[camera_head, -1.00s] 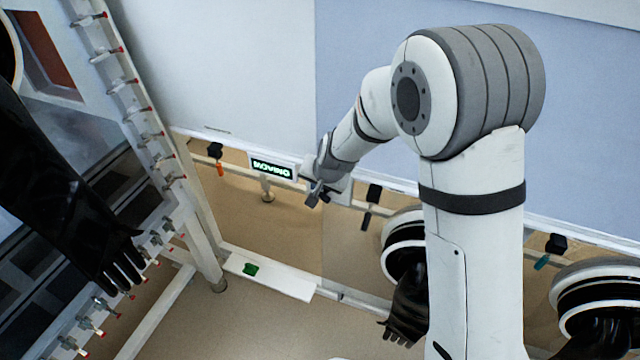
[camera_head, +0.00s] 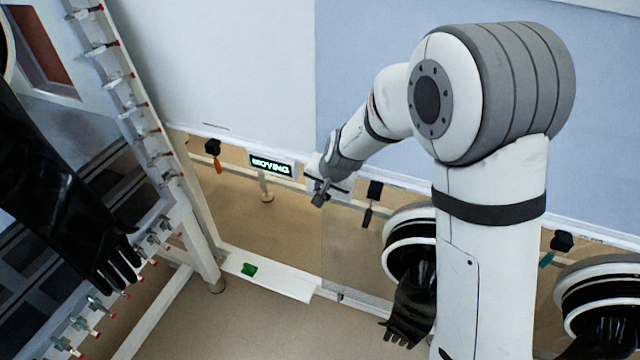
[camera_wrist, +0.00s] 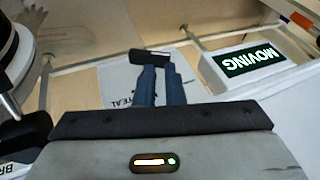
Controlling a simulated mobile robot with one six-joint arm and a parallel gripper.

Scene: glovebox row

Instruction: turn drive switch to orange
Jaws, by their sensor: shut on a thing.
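The drive switch (camera_wrist: 150,56) shows in the wrist view as a black handle with a white line across it. It sits over a pale plate (camera_wrist: 115,82) whose visible lettering reads "TEAL"; the rest of the label is hidden by my fingers. My gripper (camera_wrist: 158,72) has its two blue-grey fingers close together on the handle. In the head view my gripper (camera_head: 319,198) is at the rail, just right of a lit display (camera_head: 270,165) reading "MOVING". The display also shows in the wrist view (camera_wrist: 248,59). The switch is not clear in the head view.
Black blocks with an orange tag (camera_head: 213,148), a dark tag (camera_head: 374,190) and a teal tag (camera_head: 560,243) hang along the rail. A green piece (camera_head: 249,269) lies on a white ledge (camera_head: 285,284).

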